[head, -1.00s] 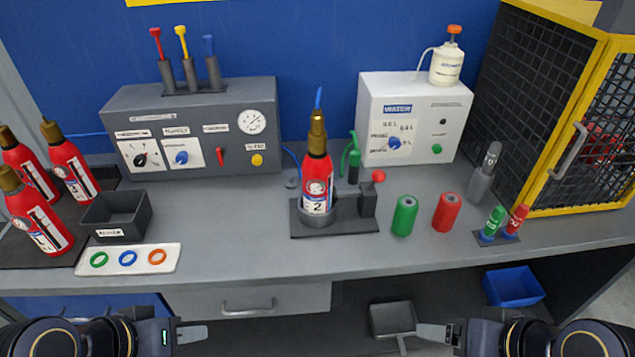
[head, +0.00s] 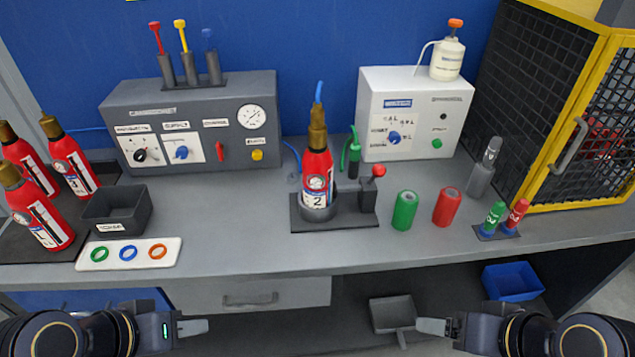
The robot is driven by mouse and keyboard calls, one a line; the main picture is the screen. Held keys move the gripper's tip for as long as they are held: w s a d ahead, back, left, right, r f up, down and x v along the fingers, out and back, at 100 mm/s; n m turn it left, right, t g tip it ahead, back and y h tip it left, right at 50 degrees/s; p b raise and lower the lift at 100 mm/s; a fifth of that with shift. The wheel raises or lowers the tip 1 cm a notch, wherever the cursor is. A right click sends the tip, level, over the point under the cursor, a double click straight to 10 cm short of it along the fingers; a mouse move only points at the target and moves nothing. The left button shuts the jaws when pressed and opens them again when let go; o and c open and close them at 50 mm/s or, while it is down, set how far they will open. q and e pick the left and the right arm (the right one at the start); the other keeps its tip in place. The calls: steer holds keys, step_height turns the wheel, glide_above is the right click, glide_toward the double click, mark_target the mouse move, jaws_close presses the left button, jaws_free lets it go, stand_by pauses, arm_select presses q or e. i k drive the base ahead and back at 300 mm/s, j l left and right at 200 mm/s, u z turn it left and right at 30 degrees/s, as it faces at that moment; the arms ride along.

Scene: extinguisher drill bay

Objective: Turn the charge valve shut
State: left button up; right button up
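A grey charging panel (head: 190,100) stands at the back left of the bench. A small red lever (head: 219,151) on its front stands about upright; it looks like the charge valve, but its label is too blurred to read. A black knob (head: 141,155), a blue knob (head: 181,152), a yellow button (head: 257,155) and a round gauge (head: 251,116) are on the same front. My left gripper (head: 198,327) and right gripper (head: 430,326) are low in front of the bench, apart from the panel. Both look empty; their finger gap is hidden.
A red extinguisher (head: 317,175) stands upright in a holder (head: 316,214) at mid-bench, with a blue hose on top. A black bin (head: 117,212) and a ring tray (head: 165,252) lie left. A green cylinder (head: 404,211) and red cylinder (head: 446,207) stand right.

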mark_target(220, 147)
steer(key=i+u, duration=0.15)
steer(key=u, duration=0.3)
steer(key=i+u, duration=0.2)
steer(key=u, duration=0.25)
steer(key=i+l+u, duration=0.15)
steer(key=u, duration=0.3)
